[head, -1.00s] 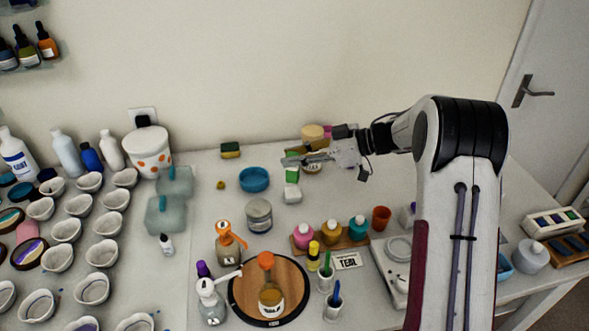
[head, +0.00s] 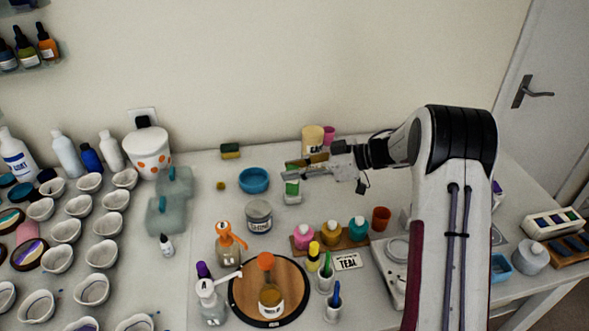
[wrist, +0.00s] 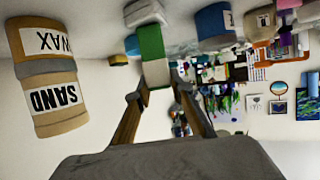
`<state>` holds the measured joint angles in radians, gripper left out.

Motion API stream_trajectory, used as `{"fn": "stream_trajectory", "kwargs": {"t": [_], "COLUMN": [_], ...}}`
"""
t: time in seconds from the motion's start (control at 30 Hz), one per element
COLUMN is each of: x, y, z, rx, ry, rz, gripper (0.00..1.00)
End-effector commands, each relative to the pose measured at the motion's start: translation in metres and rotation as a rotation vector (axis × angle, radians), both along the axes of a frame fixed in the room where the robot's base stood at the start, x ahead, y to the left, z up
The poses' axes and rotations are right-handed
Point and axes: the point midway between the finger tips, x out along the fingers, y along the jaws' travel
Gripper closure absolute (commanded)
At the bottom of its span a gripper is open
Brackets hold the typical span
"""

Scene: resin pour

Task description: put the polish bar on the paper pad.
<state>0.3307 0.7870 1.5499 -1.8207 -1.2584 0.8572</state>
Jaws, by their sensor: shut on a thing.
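The polish bar, a green bar with a white band (head: 292,187), hangs upright below my gripper (head: 290,169) in the head view. My gripper is shut on the bar's upper end. The wrist view shows the bar (wrist: 151,42) between my two fingertips (wrist: 158,94). A small white block, which looks like the paper pad (wrist: 144,12), lies just beyond the bar's lower end in the wrist view. I cannot tell whether bar and pad touch.
A tan jar (head: 313,138), labelled SAND WAX in the wrist view (wrist: 50,75), stands behind my gripper. A blue bowl (head: 254,180) is to the left and a grey tub (head: 259,216) in front. A sponge (head: 231,151) lies near the wall.

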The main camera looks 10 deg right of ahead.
Motion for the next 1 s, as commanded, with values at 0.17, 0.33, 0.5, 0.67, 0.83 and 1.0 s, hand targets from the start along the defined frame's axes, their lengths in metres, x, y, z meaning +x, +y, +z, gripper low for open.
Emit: {"fn": "stream_trajectory", "kwargs": {"t": [0.17, 0.33, 0.5, 0.67, 0.83, 1.0], "x": [0.0002, 0.0002, 0.0001, 0.0001, 0.0001, -0.0017], "y": [-0.0001, 0.0, -0.0001, 0.0, -0.0001, -0.0056], "z": [0.0005, -0.0024, -0.0025, -0.0024, -0.0011, 0.003], "rx": [0.0, 0.001, 0.0, 0.0, -0.001, -0.001], "ry": [-0.001, 0.0, 0.0, -0.001, -0.001, -0.002], "rz": [0.0, 0.0, -0.001, 0.0, -0.001, -0.001], "gripper": [1.0, 1.0, 0.61, 0.61, 0.61, 0.61]}}
